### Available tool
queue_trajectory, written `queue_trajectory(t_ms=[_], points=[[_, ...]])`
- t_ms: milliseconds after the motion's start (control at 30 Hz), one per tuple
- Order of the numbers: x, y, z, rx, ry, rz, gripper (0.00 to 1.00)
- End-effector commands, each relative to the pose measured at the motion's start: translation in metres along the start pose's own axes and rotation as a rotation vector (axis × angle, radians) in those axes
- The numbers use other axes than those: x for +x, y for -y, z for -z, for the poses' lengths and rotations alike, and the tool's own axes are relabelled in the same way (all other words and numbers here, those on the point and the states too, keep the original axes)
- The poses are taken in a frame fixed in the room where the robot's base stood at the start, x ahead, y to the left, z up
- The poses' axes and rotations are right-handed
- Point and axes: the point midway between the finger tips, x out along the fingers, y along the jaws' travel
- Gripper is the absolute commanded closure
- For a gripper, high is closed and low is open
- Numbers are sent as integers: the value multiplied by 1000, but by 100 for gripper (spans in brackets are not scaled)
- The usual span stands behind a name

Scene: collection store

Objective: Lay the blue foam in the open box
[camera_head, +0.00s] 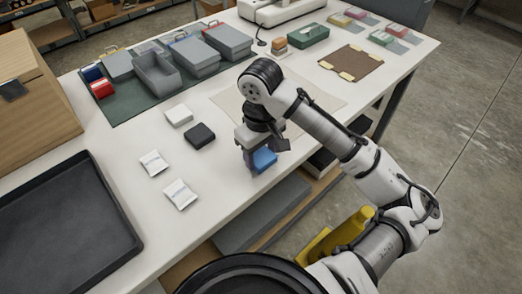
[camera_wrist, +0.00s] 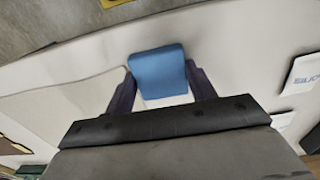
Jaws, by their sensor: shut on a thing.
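The blue foam (camera_head: 264,159) is a small block near the front edge of the white table. My gripper (camera_head: 257,158) is shut on it. In the wrist view the foam (camera_wrist: 158,66) sits between the two dark fingers of my gripper (camera_wrist: 161,84), one on each side. I cannot tell whether the foam touches the table or is just above it. The open box (camera_head: 159,76) is grey, with its hollow inside showing. It stands on a dark green mat (camera_head: 130,107) at the back left, well apart from my gripper.
Closed grey boxes (camera_head: 195,57) flank the open box. A white block (camera_head: 179,115), a dark block (camera_head: 199,136) and two white packets (camera_head: 154,163) lie left of my gripper. A black tray (camera_head: 65,230) is front left. A pale sheet (camera_head: 229,101) lies behind my gripper.

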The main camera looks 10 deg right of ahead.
Motion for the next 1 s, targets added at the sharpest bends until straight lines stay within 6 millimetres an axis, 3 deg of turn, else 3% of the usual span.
queue_trajectory(t_ms=[333,367,500,800,1000], points=[[4,0,0,0,0,-1,66],[3,0,0,0,0,-1,41],[3,0,0,0,0,-1,23],[1,0,0,0,0,-1,23],[-22,-2,0,0,0,-6,23]])
